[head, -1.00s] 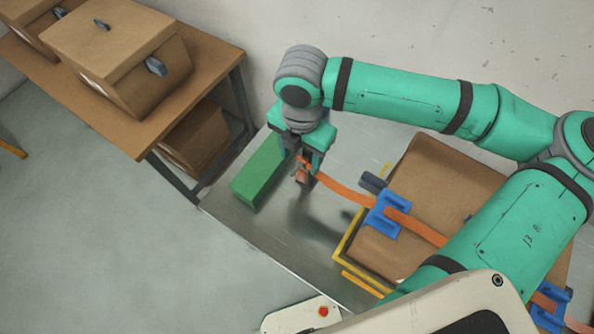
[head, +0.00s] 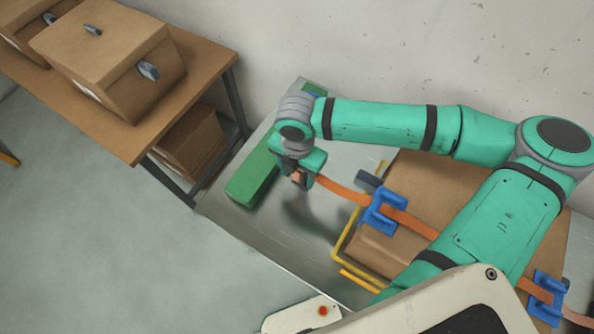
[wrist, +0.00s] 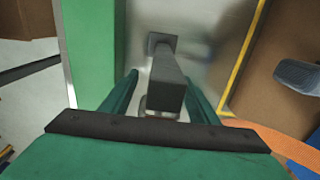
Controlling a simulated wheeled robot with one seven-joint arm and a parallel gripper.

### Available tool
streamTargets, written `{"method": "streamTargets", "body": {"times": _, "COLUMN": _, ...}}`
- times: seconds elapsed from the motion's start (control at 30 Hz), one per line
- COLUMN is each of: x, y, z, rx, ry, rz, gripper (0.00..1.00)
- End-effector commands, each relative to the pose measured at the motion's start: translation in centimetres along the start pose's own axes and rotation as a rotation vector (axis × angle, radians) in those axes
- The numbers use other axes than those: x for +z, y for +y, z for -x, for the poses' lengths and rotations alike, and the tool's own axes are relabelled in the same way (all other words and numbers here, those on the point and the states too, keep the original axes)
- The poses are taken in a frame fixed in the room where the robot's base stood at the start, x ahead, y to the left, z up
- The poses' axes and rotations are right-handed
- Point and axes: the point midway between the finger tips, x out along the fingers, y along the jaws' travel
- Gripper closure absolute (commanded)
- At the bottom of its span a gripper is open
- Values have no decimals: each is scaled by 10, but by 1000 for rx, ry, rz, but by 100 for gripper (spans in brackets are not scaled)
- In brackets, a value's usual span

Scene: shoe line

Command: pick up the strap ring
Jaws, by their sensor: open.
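The orange strap (head: 343,190) runs left from the blue clamp to my gripper (head: 300,178). The strap ring at its end is mostly hidden by my gripper and cannot be made out clearly. In the wrist view, a dark grey post (wrist: 168,85) stands between the two green fingers of my gripper (wrist: 160,95). A small pale metallic piece (wrist: 160,113) shows at the post's near end, partly covered by my gripper; I cannot tell whether it is the ring. The fingers are apart, one on each side of the post. The strap (wrist: 275,140) passes at the right.
A green block (head: 250,185) lies close left of my gripper on the metal table (head: 260,240). A cardboard box (head: 450,180) with blue clamps (head: 385,210) and a yellow frame (head: 340,245) is at the right. A wooden bench (head: 150,140) with boxes stands left.

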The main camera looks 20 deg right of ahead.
Motion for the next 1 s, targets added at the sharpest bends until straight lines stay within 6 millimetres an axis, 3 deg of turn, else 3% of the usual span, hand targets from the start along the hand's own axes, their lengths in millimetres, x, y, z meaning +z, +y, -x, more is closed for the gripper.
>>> {"method": "streamTargets", "body": {"times": 0.13, "x": 0, "y": 0, "z": 0, "rx": 0, "ry": 0, "rz": 0, "gripper": 45}}
{"method": "streamTargets", "body": {"times": 0.33, "x": 0, "y": 0, "z": 0, "rx": 0, "ry": 1, "rz": 0, "gripper": 91}}
{"method": "streamTargets", "body": {"times": 0.67, "x": -1, "y": 1, "z": 2, "rx": 0, "ry": 1, "rz": 1, "gripper": 91}}
{"method": "streamTargets", "body": {"times": 0.9, "x": -3, "y": 4, "z": 16, "rx": 2, "ry": 0, "rz": 12, "gripper": 91}}
{"method": "streamTargets", "body": {"times": 1.0, "x": -13, "y": 7, "z": 15, "rx": 1, "ry": 2, "rz": 13, "gripper": 91}}
